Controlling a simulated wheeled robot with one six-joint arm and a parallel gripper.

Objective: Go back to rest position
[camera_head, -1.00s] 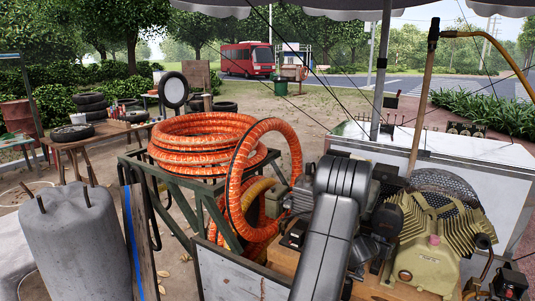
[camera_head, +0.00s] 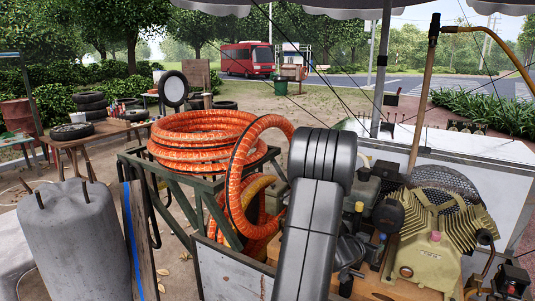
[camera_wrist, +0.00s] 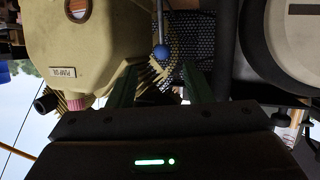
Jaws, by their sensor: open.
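My gripper (camera_wrist: 162,80) shows in the wrist view with its two dark green fingers apart and nothing held between them. A blue ball knob on a thin rod (camera_wrist: 161,52) lies in line with the gap, beyond the fingers; I cannot tell how far. The cream compressor body (camera_wrist: 85,45) fills the left of that view. In the head view my grey arm stands in front of the cart and hides my gripper. The finned cream compressor (camera_head: 432,235) sits to the right of my arm.
Orange hose coils (camera_head: 205,135) on a green metal frame (camera_head: 180,180) stand left of my arm. A grey concrete-like cylinder (camera_head: 75,240) stands at the front left. A white panel (camera_head: 430,170) is behind the compressor. Open dirt ground lies beyond the hoses.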

